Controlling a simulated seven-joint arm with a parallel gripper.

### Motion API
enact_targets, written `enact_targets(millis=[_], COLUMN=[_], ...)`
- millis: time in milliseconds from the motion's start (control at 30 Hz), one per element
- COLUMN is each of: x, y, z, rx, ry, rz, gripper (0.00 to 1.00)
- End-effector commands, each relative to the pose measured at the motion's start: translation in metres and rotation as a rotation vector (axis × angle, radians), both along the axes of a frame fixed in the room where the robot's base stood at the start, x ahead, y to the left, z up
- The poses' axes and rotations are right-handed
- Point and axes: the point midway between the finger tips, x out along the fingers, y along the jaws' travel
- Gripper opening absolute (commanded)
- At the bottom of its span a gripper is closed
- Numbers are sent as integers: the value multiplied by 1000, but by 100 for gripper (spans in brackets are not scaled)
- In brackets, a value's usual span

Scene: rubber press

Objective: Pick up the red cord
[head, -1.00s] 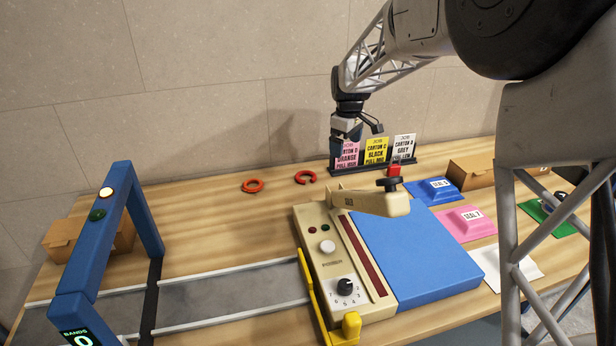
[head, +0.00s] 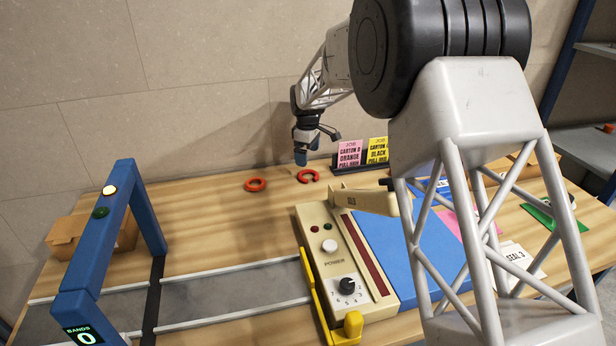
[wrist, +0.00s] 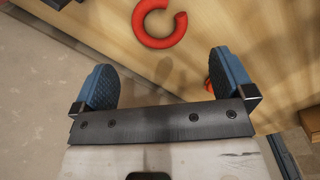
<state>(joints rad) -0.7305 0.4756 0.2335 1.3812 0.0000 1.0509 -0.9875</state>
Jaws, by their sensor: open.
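The red cord (head: 308,182) is a thick, open C-shaped piece lying on the wooden table near its back edge. It also shows at the top of the wrist view (wrist: 160,41). My gripper (head: 307,153) is above the table, just behind and over the cord, with its blue fingers spread wide. In the wrist view my gripper (wrist: 165,75) has nothing between its fingers, and the cord lies beyond the fingertips. An orange-red ring (head: 255,189) lies left of the cord. In the wrist view an orange-red piece shows partly hidden by the right finger.
Job cards (head: 349,155) stand in a rack right of my gripper. A blue arch (head: 145,215) spans a grey conveyor (head: 230,291) at left. The wall is close behind the table.

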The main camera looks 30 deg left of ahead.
Motion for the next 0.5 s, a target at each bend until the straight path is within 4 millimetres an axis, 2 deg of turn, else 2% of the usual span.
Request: enact_targets(millis=[300, 500], x=[0, 0], y=[0, -1], z=[-22, -26], rx=[0, 0], ry=[1, 0], rz=[-1, -1], gripper=[100, 100])
